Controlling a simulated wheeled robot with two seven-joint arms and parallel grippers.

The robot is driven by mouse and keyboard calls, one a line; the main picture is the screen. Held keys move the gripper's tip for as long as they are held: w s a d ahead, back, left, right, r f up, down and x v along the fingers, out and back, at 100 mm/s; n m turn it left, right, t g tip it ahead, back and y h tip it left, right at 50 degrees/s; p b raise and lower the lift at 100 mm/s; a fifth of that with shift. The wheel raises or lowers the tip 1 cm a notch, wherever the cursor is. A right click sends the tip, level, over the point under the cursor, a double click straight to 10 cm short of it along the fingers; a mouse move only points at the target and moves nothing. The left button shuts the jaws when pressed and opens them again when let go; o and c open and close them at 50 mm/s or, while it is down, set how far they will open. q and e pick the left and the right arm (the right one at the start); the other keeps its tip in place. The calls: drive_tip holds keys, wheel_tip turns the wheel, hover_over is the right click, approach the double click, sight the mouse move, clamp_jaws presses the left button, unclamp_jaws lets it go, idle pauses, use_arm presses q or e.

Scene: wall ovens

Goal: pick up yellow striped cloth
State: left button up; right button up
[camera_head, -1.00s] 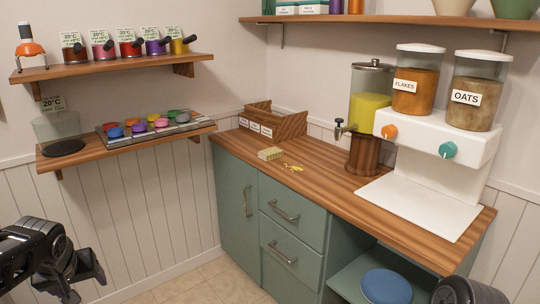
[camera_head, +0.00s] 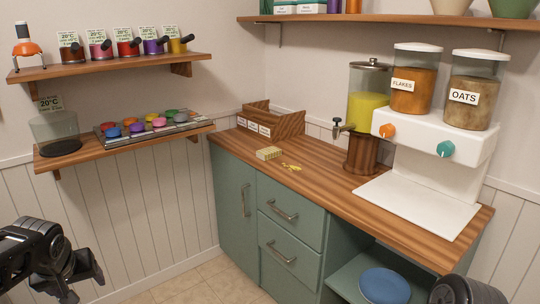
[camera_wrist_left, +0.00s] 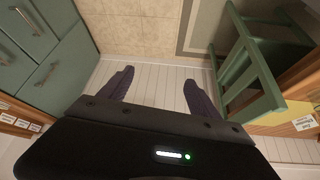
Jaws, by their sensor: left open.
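A small crumpled yellow thing (camera_head: 291,167) lies on the wooden counter, to the right of a small pale yellow block (camera_head: 268,153). It may be the yellow striped cloth; stripes are too small to make out. My left gripper (camera_head: 84,286) is at the lower left of the head view, low and well away from the counter top. In the left wrist view its two dark fingers (camera_wrist_left: 160,86) are apart with nothing between them. The cloth does not show in the left wrist view.
The wooden counter (camera_head: 335,193) stands on green cabinets (camera_head: 236,200). A juice dispenser (camera_head: 368,105) and a white cereal dispenser (camera_head: 430,145) stand on its right part. A wooden tray (camera_head: 272,122) is behind. Wall shelves (camera_head: 110,68) hang at left. A green chair (camera_wrist_left: 255,70) shows in the wrist view.

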use_arm(q)
drive_tip(key=d+f+m+g+h+p, duration=0.25)
drive_tip(key=d+f+h, duration=0.25)
drive_tip(key=d+f, duration=1.35)
drive_tip(key=s+d+f+g+h+p, duration=0.1)
drive_tip(key=s+d+f+p, duration=0.1)
drive_tip(key=s+d+f, duration=0.5)
drive_tip(key=s+d+f+m+g+h+p, duration=0.1)
drive_tip(key=s+d+f+p, duration=0.1)
drive_tip(key=s+d+f, duration=0.6)
drive_tip(key=s, duration=0.6)
drive_tip(key=shift+s+d, duration=0.15)
drive_tip(key=shift+d, duration=0.25)
drive_tip(key=shift+c, duration=0.5)
